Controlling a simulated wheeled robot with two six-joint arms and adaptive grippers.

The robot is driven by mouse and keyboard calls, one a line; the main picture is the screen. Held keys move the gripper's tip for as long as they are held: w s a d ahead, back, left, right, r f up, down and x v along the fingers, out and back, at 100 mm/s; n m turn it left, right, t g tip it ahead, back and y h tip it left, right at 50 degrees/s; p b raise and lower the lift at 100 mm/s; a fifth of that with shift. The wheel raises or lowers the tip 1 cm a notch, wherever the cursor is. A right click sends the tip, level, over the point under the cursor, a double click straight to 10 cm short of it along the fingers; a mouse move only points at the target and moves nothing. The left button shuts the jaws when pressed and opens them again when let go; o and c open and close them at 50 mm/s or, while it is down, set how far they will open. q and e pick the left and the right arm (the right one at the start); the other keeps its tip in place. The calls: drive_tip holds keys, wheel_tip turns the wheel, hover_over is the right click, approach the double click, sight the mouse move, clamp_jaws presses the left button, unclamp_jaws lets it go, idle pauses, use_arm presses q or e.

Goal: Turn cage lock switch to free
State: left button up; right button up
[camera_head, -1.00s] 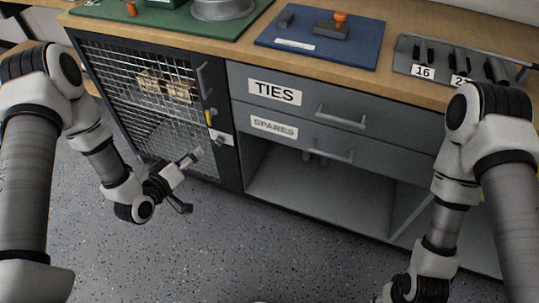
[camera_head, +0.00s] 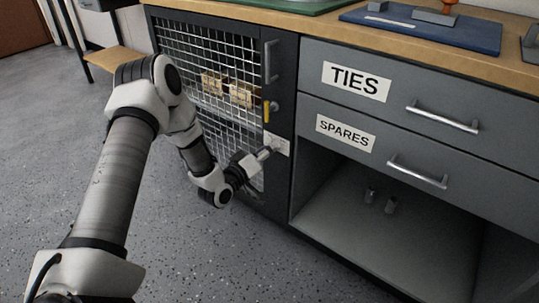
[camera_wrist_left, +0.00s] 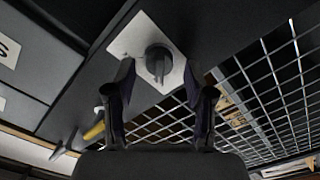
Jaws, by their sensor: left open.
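The cage lock switch is a dark round knob (camera_wrist_left: 158,62) with a raised grip bar, on a white plate. In the head view the plate (camera_head: 277,143) sits on the dark frame right of the mesh cage door (camera_head: 225,85). My left gripper (camera_head: 264,154) is just in front of the plate and partly covers it, hiding the knob there. In the left wrist view its open fingers (camera_wrist_left: 158,80) stand either side of the knob, with nothing between them held; I cannot tell whether they touch it. My right gripper is out of view.
A yellow lever (camera_head: 267,110) is above the plate, below a grey door handle (camera_head: 271,62). Wooden blocks (camera_head: 242,94) lie behind the mesh. The TIES drawer (camera_head: 395,95), SPARES drawer (camera_head: 360,143) and an open shelf are to the right.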

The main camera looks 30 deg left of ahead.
use_arm(q)
drive_tip(key=shift+w, duration=0.4)
clamp_jaws()
drive_tip(key=shift+s+d+m+p, duration=0.1)
drive_tip(key=shift+d+m+p, duration=0.1)
drive_tip(key=shift+m+p, duration=3.9)
drive_tip(key=shift+d+m+p, duration=0.2)
drive_tip(key=shift+m+p, duration=3)
drive_tip(key=shift+m, duration=1.7)
